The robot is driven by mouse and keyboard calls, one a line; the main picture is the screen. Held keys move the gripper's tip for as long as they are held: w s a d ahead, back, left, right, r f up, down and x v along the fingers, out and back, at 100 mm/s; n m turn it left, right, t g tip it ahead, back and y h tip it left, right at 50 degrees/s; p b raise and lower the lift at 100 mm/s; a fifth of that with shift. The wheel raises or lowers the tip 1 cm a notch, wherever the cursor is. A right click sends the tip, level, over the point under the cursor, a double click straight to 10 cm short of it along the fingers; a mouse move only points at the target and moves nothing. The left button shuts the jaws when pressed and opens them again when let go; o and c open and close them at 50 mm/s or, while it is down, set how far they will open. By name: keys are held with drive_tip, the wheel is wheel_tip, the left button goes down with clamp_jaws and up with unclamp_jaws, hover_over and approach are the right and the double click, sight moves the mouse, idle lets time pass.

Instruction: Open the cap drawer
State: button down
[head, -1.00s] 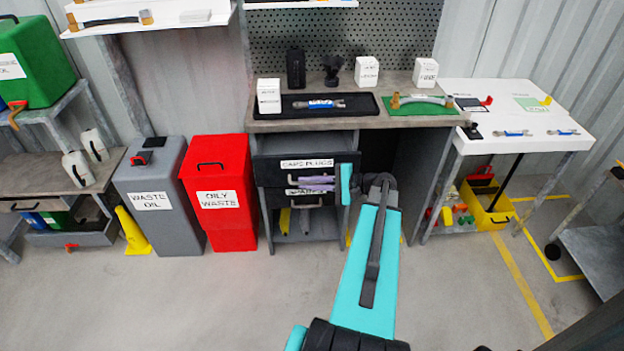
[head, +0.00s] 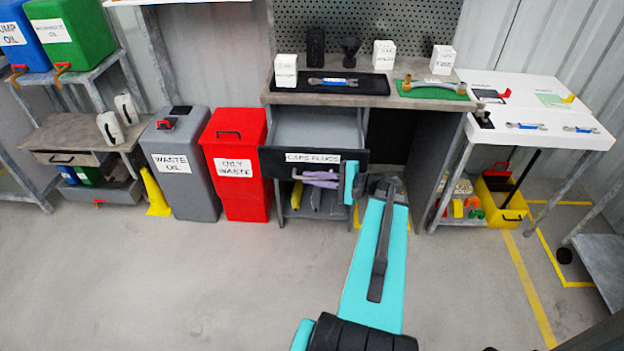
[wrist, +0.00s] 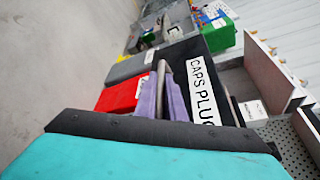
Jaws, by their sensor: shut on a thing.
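The cap drawer, with a black front (head: 270,160) and a white label reading "CAPS PLUGS", sits under the workbench in the head view. It is pulled out, and its grey inside shows behind the front. The part of the inside that I can see looks empty. My gripper (head: 308,179), with purple fingers, is shut on the drawer's handle below the label. In the wrist view the purple fingers (wrist: 164,95) close around the grey handle bar (wrist: 161,75), beside the black drawer front (wrist: 187,52). The teal arm partly hides the drawer's right side.
A red waste bin (head: 237,170) and a grey waste oil bin (head: 180,170) stand left of the drawer. The workbench top (head: 278,98) above holds a black tray, a green mat and several white boxes. The floor (head: 230,285) in front is clear.

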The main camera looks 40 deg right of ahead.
drive_tip(key=shift+d, duration=0.15)
drive_tip(key=c, duration=1.8)
unclamp_jaws()
drive_tip(key=shift+c, duration=0.2)
drive_tip(key=shift+s, duration=0.1)
drive_tip(key=b+v, duration=0.1)
drive_tip(key=v, duration=1.2)
drive_tip(key=shift+s, duration=0.35)
drive_tip(key=shift+r, duration=0.1)
